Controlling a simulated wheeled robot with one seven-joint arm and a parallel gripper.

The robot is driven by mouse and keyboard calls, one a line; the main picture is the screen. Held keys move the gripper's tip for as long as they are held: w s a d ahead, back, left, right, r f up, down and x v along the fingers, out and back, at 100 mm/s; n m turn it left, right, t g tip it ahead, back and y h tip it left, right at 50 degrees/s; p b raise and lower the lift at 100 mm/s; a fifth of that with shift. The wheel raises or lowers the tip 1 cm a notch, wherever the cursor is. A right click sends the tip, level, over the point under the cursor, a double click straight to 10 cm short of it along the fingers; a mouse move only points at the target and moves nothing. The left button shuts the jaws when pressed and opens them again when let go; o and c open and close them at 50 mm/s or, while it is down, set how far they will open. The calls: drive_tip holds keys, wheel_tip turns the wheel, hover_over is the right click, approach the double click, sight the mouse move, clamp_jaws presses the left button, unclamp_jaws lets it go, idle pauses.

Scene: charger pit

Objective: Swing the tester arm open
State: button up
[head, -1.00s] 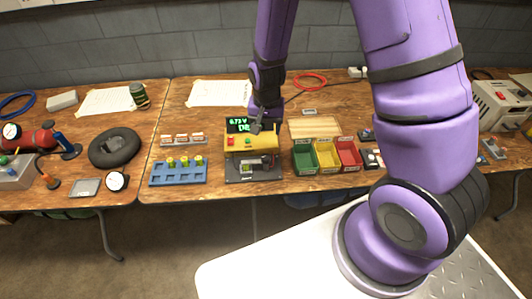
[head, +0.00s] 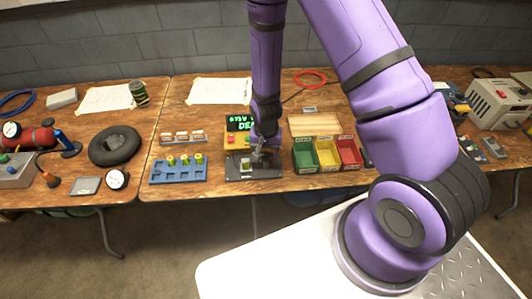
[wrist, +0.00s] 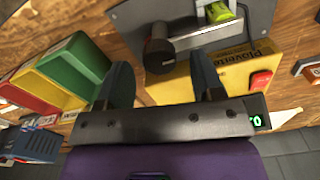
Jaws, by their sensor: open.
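The tester (head: 237,140) stands at the front of the middle table, with a yellow body, a lit green display and a dark base plate. In the wrist view its yellow body (wrist: 190,82) has a red button. Contact cannot be told.
Green, yellow and red bins (head: 327,153) stand close to the right of the tester. A blue cell rack (head: 179,171) is to its left. A wooden block (head: 314,124) lies behind the bins. The table's front edge is just before the tester.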

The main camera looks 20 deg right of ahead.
drive_tip(key=shift+f, duration=0.65)
drive_tip(key=shift+c, duration=0.2)
clamp_jaws()
